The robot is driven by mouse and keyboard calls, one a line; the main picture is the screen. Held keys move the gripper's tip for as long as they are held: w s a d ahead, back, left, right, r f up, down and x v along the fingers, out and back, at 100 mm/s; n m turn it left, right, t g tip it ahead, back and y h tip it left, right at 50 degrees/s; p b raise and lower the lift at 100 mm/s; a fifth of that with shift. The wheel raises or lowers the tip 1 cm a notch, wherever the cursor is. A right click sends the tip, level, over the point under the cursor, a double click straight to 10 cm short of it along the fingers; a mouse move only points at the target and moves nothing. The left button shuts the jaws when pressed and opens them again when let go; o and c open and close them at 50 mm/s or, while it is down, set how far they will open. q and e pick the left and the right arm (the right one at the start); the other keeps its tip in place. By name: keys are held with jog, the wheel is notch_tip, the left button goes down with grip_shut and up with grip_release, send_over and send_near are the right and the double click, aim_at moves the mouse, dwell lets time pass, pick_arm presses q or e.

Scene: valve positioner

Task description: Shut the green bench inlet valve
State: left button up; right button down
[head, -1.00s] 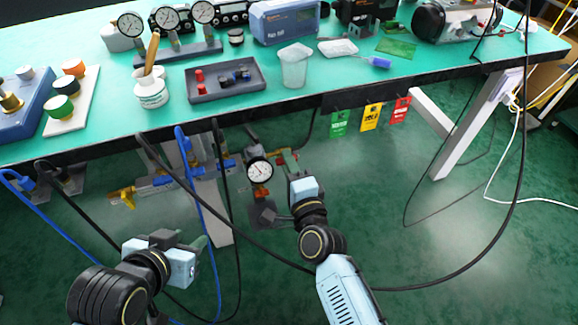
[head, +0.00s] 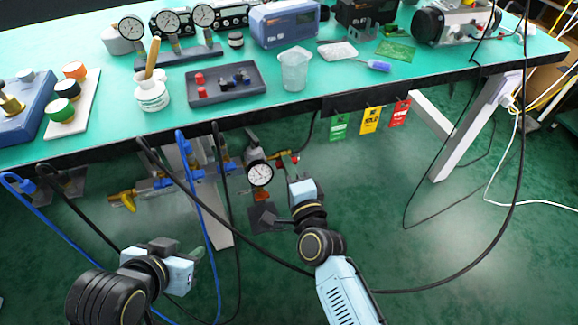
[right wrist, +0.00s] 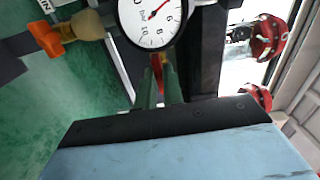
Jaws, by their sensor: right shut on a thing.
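My right gripper (head: 272,214) is under the bench front, beside the round white pressure gauge (head: 259,174). In the right wrist view the gauge (right wrist: 153,18) is just beyond the fingers (right wrist: 158,88). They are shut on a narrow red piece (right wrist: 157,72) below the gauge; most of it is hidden. I cannot make out a separate green valve handle or which way it is turned. My left gripper (head: 197,255) hangs low at the left, away from the pipework; its finger gap is unclear.
The bench (head: 330,88) overhangs the piping. A yellow-orange valve (head: 122,198) is on the pipe at left; an orange handle (right wrist: 52,38) shows in the wrist view. A black hose (head: 400,290) and blue hoses (head: 202,205) loop near my arms. Tags (head: 370,119) hang at right.

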pick_arm(q)
jog(key=s+a+f+g+y+p, duration=0.1)
jog(key=s+a+f+g+p, duration=0.2)
jog(key=s, duration=0.4)
jog(key=s+a+f+g+p, duration=0.1)
jog(key=a+f+p, duration=0.2)
jog(key=f, duration=0.6)
jog(key=s+a+f+g+y+p, duration=0.1)
jog(key=s+a+f+p, duration=0.1)
jog(key=f, duration=0.8)
jog(key=shift+s+a+g+p, duration=0.15)
jog(key=shift+a+g+p, duration=0.15)
jog(key=shift+a+p, duration=0.7)
pick_arm(e)
jog(key=shift+n, duration=8.8)
pick_arm(q)
jog(key=shift+s+a+f, duration=0.1)
pick_arm(e)
jog(key=c, duration=1.5)
grip_release()
jog(key=shift+s, duration=0.15)
